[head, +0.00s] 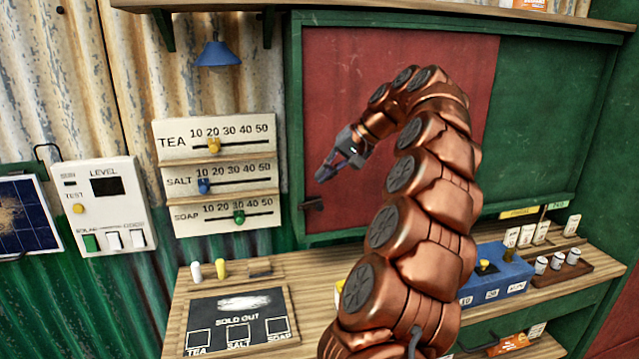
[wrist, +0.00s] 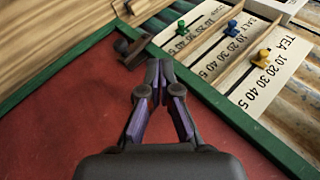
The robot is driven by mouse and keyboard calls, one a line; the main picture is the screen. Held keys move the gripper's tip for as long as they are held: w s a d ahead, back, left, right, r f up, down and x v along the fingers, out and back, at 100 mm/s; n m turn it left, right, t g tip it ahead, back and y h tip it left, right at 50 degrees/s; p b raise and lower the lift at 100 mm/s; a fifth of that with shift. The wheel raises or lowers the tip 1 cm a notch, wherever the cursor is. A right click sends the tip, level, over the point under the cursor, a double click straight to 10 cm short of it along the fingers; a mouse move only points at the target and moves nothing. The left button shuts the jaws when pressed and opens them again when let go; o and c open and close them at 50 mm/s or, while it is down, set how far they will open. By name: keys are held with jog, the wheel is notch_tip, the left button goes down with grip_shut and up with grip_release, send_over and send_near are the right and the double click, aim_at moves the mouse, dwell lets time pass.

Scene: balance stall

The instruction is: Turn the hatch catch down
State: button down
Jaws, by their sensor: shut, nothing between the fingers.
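The hatch catch (head: 313,204) is a small dark piece at the lower left corner of the red hatch panel (head: 340,75). In the head view it looks roughly level. In the wrist view the catch (wrist: 132,50) sits by the green frame, just beyond my fingertips and a little to their left. My gripper (head: 324,174) is in front of the red panel, above the catch in the head view. Its fingers (wrist: 160,68) are together at the tips with nothing between them. I see a gap between fingertips and catch in the picture; contact is not visible.
The green frame (head: 294,130) edges the hatch. Left of it are the slider boards (head: 225,215) for tea, salt and soap. Below is a wooden counter (head: 180,325) with a sold out board (head: 238,305). A blue box (head: 500,262) stands at right, partly behind my arm.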

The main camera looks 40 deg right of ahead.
jog(key=p+v, duration=0.2)
jog(key=v, duration=0.4)
jog(key=shift+r, duration=0.3)
jog(key=shift+s, duration=0.1)
dwell(0.5)
jog(key=s+a+f+n+g, duration=0.1)
jog(key=a+f+n+g, duration=0.25)
jog(key=a, duration=1.25)
jog(key=s+a+f+n+g, duration=0.2)
jog(key=a+f, duration=0.2)
jog(key=a, duration=1.1)
jog(key=s+a+f+n+g+h, duration=0.1)
jog(key=s+a+f+h, duration=0.1)
jog(key=s+f, duration=0.6)
jog(key=s+a+f+n+g+h, duration=0.2)
jog(key=s+a+f, duration=0.2)
jog(key=s+f, duration=0.4)
jog(key=s, duration=0.7)
jog(key=shift+s+a+f, duration=0.15)
jog(key=shift+s+f, duration=0.05)
jog(key=shift+f, duration=0.05)
